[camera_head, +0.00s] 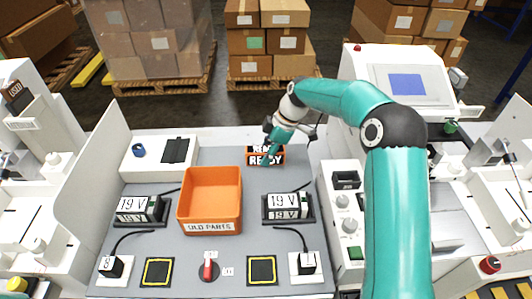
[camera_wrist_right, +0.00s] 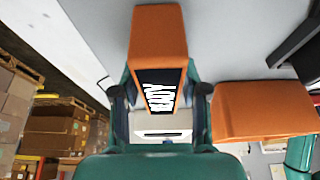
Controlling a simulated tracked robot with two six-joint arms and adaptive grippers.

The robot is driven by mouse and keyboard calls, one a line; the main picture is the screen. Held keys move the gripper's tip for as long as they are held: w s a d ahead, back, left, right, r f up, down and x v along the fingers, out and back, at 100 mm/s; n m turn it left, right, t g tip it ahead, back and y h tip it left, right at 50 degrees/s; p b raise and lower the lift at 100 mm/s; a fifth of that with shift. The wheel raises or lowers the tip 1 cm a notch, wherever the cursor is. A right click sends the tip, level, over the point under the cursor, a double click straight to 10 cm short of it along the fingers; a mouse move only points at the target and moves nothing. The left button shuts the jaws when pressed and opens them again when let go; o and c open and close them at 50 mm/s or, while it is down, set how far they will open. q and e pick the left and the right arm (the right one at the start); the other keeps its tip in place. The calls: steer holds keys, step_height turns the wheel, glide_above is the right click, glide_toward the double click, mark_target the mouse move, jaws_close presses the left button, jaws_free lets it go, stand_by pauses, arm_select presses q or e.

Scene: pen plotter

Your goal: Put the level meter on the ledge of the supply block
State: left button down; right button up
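An orange-framed device with a dark READY display (camera_head: 265,160), which I take for the level meter, stands at the back centre of the grey work surface. In the right wrist view its orange body (camera_wrist_right: 158,35) and dark screen lie between my fingers. My right gripper (camera_head: 272,148) reaches down over it from the right; its fingers (camera_wrist_right: 160,95) flank the device, but whether they press on it is unclear. Which unit is the supply block is uncertain; a white block with a blue knob and dark pad (camera_head: 158,152) stands at the back left. My left gripper is not in view.
An orange bin marked OLD PARTS (camera_head: 210,227) sits at centre, also in the wrist view (camera_wrist_right: 262,115). Two 19 V meters (camera_head: 140,208) (camera_head: 288,206) flank it. A white panel with knobs (camera_head: 346,205) stands at right. Clear surface lies between the back-left block and bin.

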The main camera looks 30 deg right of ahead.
steer(key=shift+o, duration=1)
steer(key=shift+r, duration=0.2)
steer(key=p+v, duration=0.5)
steer(key=v, duration=0.5)
steer(key=shift+d+r+p, duration=0.1)
steer(key=shift+r+p, duration=0.25)
steer(key=shift+s+d+r, duration=0.15)
steer(key=shift+d+r, duration=0.1)
steer(key=shift+r, duration=0.25)
steer(key=shift+f, duration=0.1)
